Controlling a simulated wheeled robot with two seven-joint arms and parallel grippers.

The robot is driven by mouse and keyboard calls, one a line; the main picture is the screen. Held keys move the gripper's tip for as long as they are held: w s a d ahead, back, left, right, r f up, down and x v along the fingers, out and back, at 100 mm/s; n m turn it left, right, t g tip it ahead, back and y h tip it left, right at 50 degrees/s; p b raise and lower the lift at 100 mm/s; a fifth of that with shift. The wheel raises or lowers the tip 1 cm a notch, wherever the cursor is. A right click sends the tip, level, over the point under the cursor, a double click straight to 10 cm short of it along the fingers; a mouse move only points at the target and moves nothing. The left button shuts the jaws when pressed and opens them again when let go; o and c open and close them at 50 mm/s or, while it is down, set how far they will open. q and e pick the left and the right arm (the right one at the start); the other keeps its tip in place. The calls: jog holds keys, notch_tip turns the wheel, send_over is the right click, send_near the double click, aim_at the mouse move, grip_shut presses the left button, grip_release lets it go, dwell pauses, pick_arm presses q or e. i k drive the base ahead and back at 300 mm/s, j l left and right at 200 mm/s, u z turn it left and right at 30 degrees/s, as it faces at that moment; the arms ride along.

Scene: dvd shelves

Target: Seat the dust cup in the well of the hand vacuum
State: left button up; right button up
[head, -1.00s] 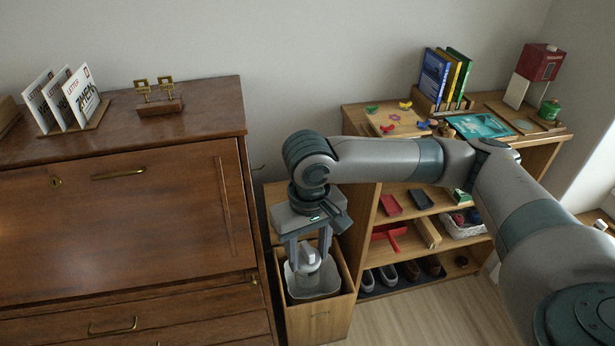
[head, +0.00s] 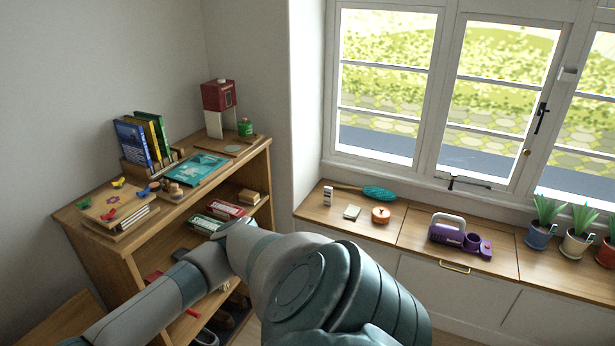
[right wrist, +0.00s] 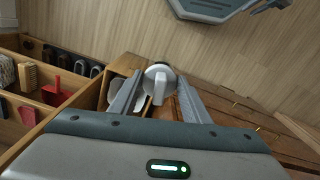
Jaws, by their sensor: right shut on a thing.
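The hand vacuum (head: 446,234) is purple with a pale grey handle loop. It stands on the wooden window bench in the head view, with a round purple open well (head: 472,241) toward its right end. In the right wrist view my right gripper (right wrist: 158,88) is shut on a pale grey rounded piece with a raised grip bar, which looks like the dust cup (right wrist: 160,76). The cup is held over or near a wooden bin (right wrist: 118,92), far from the vacuum. Its underside is hidden. The head view shows my right arm but not its gripper. My left gripper is not in view.
The window is behind. A shelf (head: 262,160) with books and trays stands at the left. Bench space in front of the vacuum is narrow.

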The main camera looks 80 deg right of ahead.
aim_at(471, 245)
jog(key=z, duration=0.75)
jog(key=l+z, duration=0.25)
jog(key=z, duration=0.2)
jog(key=l+z, duration=0.25)
jog(key=z, duration=0.2)
jog(key=i+l+z, duration=0.1)
jog(key=z, duration=0.3)
jog(key=i+l+z, duration=0.4)
jog(key=l, duration=0.25)
jog(key=i+l+z, duration=0.45)
jog(key=i+l, duration=0.65)
jog(key=i, duration=0.2)
